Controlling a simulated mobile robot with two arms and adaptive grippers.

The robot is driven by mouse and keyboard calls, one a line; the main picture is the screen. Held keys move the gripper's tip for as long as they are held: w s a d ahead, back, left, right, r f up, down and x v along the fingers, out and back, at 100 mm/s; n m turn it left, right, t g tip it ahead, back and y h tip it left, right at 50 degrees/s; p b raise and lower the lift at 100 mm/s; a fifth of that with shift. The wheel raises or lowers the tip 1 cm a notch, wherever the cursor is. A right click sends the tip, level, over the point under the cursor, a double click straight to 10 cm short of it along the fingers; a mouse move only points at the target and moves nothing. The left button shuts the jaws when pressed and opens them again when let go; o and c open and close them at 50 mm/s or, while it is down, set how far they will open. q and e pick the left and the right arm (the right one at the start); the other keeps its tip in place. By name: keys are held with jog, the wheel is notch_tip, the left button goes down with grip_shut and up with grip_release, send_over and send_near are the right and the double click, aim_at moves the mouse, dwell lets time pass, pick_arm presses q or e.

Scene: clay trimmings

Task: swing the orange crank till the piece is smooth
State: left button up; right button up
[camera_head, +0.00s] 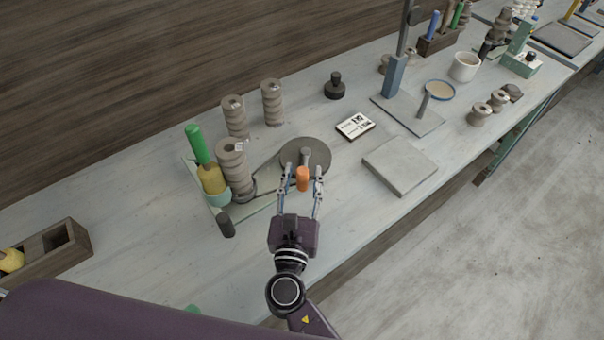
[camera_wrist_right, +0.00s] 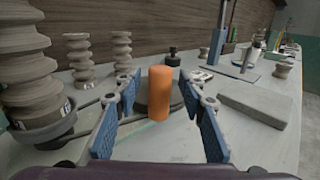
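The orange crank handle (camera_head: 303,179) stands upright on a dark round wheel (camera_head: 319,151) on the bench. A ribbed clay piece (camera_head: 233,168) stands upright at the left end of the same device, beside a yellow tool with a green handle (camera_head: 198,145). My right gripper (camera_head: 303,172) is open, with its fingers on either side of the orange handle. In the right wrist view the orange handle (camera_wrist_right: 160,92) stands between the blue finger pads, with gaps visible on both sides. My left gripper does not show.
Two more ribbed clay pieces (camera_head: 272,103) stand behind the device. A grey slab (camera_head: 400,165) and a small printed card (camera_head: 355,126) lie to the right. A wooden box (camera_head: 75,240) sits at the far left. The bench front is mostly clear.

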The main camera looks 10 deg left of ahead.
jog(key=s, duration=1.1)
jog(key=shift+s+d, duration=0.2)
jog(key=shift+s, duration=0.1)
